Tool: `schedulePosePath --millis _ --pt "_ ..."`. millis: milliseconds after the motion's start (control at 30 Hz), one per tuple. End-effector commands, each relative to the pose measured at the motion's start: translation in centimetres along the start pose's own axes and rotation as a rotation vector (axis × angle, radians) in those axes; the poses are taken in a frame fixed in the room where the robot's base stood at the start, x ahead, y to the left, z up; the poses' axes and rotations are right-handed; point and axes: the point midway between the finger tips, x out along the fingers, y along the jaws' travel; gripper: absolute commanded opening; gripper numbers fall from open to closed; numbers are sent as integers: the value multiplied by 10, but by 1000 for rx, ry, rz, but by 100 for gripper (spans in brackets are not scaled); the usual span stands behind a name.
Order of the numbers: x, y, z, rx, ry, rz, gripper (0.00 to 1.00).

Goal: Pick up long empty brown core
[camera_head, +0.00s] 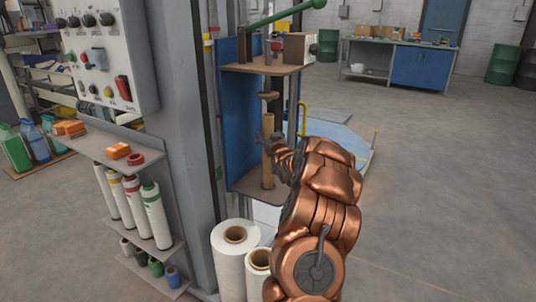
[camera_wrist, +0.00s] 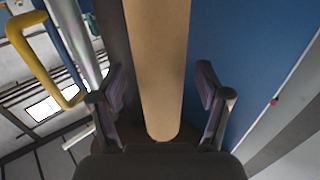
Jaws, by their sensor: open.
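The long brown core (camera_head: 268,165) stands upright on the lower shelf of the blue-backed holder (camera_head: 241,115), below a round disc. In the wrist view the core (camera_wrist: 158,60) fills the middle of the picture. My gripper (camera_head: 279,150) is beside the core's middle part, coming from the right. In the wrist view my gripper (camera_wrist: 160,102) is open, with one finger on each side of the core. Gaps show between the fingers and the core. My arm hides part of the holder's right side.
A yellow handle (camera_wrist: 40,55) is left of the core in the wrist view. White film rolls (camera_head: 229,262) stand below the holder. A control box (camera_head: 105,55) and shelves with tubes (camera_head: 153,212) are on the left. The floor on the right is clear.

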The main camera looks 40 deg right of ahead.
Motion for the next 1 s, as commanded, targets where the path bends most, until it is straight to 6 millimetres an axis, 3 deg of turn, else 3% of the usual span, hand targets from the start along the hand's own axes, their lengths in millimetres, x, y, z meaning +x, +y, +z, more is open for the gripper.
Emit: schedulePosePath --millis 367,1000 --pt "4 0 -1 -1 1 0 74" --pt "4 0 -1 -1 2 0 7"
